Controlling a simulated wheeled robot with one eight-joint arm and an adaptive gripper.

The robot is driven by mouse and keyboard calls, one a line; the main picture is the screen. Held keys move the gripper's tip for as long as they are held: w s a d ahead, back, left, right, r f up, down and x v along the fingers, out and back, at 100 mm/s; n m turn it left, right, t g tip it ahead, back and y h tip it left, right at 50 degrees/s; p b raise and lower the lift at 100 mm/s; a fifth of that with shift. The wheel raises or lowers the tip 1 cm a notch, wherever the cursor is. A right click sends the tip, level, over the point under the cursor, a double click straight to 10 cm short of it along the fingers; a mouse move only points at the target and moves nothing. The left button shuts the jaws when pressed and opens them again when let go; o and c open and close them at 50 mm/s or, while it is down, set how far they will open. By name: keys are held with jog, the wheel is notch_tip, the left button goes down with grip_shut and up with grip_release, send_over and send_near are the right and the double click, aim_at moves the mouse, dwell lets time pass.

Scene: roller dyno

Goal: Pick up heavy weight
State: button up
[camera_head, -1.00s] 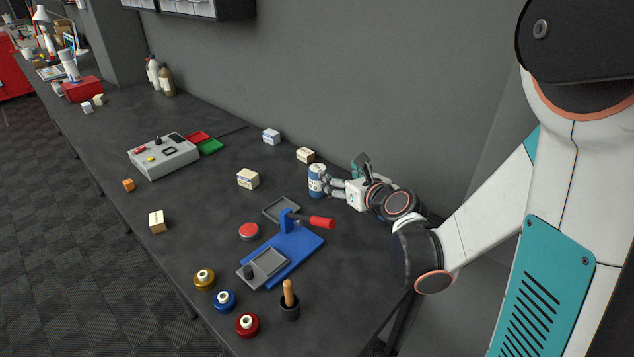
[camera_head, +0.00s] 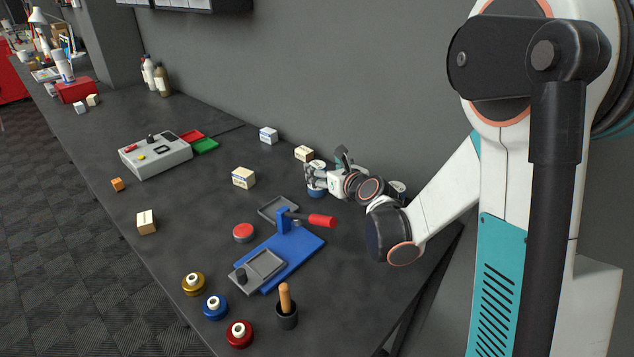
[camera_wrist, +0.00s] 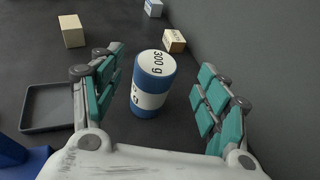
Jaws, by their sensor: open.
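A blue and white cylindrical weight (camera_wrist: 152,88) marked "300 g" stands upright on the dark bench in the wrist view. It also shows in the head view (camera_head: 316,192), mostly hidden behind my fingers. My gripper (camera_wrist: 160,65) is open, with its teal-padded fingers on either side of the weight. A gap shows between the weight and the pads on both sides. In the head view my gripper (camera_head: 317,177) is low over the bench near the wall. Another round object with a white top (camera_head: 398,187) is partly hidden behind my arm; its label is unreadable.
A blue press with a red handle (camera_head: 292,246) and a grey tray (camera_wrist: 46,108) are close by. Small boxes (camera_head: 304,153) stand near the wall.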

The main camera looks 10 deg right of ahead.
aim_at(318, 166)
jog(key=b+x, duration=0.1)
jog(key=x, duration=0.1)
jog(key=b+x, duration=0.1)
jog(key=x, duration=0.2)
jog(key=shift+a+f, duration=0.2)
jog(key=shift+f, duration=0.1)
jog(key=shift+r, duration=0.1)
jog(key=c, duration=1.4)
